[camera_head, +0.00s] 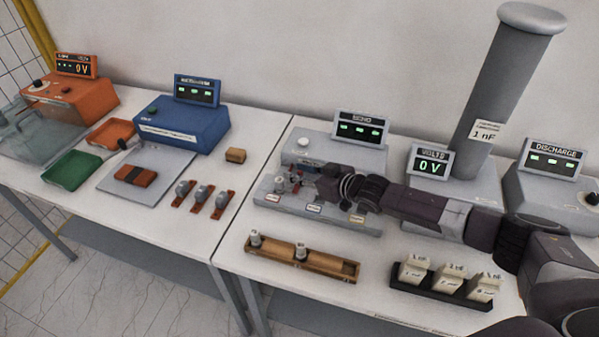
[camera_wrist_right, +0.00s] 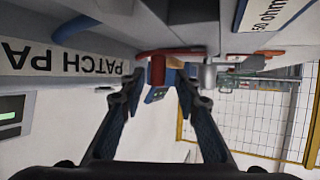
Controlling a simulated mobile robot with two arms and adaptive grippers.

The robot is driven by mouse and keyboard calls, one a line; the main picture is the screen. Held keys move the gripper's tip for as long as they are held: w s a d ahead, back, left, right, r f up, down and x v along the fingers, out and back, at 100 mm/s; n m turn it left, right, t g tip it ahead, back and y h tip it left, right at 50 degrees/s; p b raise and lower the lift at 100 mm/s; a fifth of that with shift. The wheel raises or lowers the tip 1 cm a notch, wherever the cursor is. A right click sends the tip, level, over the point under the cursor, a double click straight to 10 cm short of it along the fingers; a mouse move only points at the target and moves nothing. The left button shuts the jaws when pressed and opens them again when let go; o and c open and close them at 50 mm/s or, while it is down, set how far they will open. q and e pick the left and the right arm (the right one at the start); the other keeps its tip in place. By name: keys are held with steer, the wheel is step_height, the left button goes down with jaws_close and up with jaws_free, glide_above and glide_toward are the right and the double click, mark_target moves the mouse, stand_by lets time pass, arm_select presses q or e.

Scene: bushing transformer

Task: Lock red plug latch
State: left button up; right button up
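The grey patch panel (camera_head: 335,226) stands on the right table, with small red and grey plugs on its top left. My right gripper (camera_head: 318,187) is over its top, reaching in from the right. In the right wrist view the panel's lettering is upside down. There a red plug (camera_wrist_right: 157,70) shows between the fingertips of the right gripper (camera_wrist_right: 160,84). The fingers are apart, one on each side of it, with no clear contact. A red lever-like bar or cable (camera_wrist_right: 170,51) runs across at the plug. The latch's state cannot be told. My left gripper is not in view.
A grey plug (camera_wrist_right: 208,74) is close beside the right finger in the wrist view. A wooden rack (camera_head: 300,262) and a black tray of white blocks (camera_head: 440,290) stand in front of the panel. A voltmeter (camera_head: 431,165) and tall grey cylinder (camera_head: 503,80) stand behind my arm.

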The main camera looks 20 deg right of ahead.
steer(key=shift+d, duration=0.15)
steer(key=shift+s+d+r, duration=0.15)
steer(key=shift+s+d, duration=0.15)
steer(key=shift+s, duration=0.2)
steer(key=v, duration=1)
steer(key=shift+s+r, duration=0.3)
steer(key=shift+s, duration=0.05)
